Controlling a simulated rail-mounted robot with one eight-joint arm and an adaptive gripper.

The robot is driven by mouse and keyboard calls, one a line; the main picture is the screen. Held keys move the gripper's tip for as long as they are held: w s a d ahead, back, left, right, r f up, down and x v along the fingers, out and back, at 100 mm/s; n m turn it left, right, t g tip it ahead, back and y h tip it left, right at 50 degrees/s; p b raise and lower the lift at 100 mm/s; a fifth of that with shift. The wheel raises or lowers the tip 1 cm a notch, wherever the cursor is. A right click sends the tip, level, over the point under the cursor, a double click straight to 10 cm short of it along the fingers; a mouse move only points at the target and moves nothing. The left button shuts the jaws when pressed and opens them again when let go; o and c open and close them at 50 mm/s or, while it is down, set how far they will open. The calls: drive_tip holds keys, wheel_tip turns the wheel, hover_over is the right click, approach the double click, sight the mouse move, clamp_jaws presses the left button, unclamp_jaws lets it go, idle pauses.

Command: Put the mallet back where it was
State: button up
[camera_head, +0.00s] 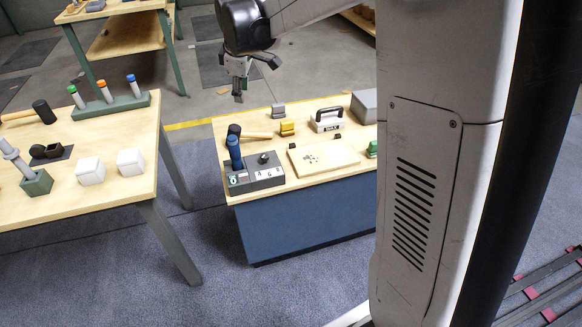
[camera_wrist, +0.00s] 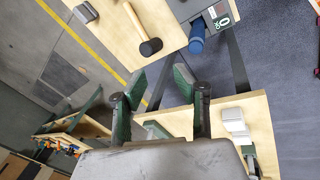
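Two mallets show in the head view. One mallet (camera_head: 234,130) lies on the blue bench, black head to the left and pale handle to the right, behind a dark blue cylinder. It also shows in the wrist view (camera_wrist: 150,47). The other mallet (camera_head: 44,111) lies on the left wooden table, its handle reaching towards the picture's left edge. My gripper (camera_head: 239,95) hangs above the back left of the blue bench, apart from both mallets. In the wrist view my gripper (camera_wrist: 160,83) has its fingers spread with nothing between them.
The blue bench carries a grey box with number labels (camera_head: 265,181), a pale board (camera_head: 322,158), a yellow block (camera_head: 287,128) and a handled white block (camera_head: 327,120). The left table holds a green rack (camera_head: 112,105) with capped tubes and two white cubes (camera_head: 90,170). A floor gap separates the tables.

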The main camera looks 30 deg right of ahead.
drive_tip(key=s+r+m+t, duration=0.1)
drive_tip(key=s+r+m, duration=0.3)
drive_tip(key=s, duration=0.7)
drive_tip(key=s+a+f+m+t, duration=0.2)
drive_tip(key=s+m, duration=0.5)
drive_tip(key=s, duration=1.7)
drive_tip(key=shift+f+y, duration=0.2)
drive_tip(key=shift+y, duration=0.1)
drive_tip(key=shift+a, duration=0.1)
wheel_tip(320, 180, up, 3)
drive_tip(key=p, duration=0.2)
drive_tip(key=shift+f+p, duration=0.2)
drive_tip(key=shift+p, duration=0.1)
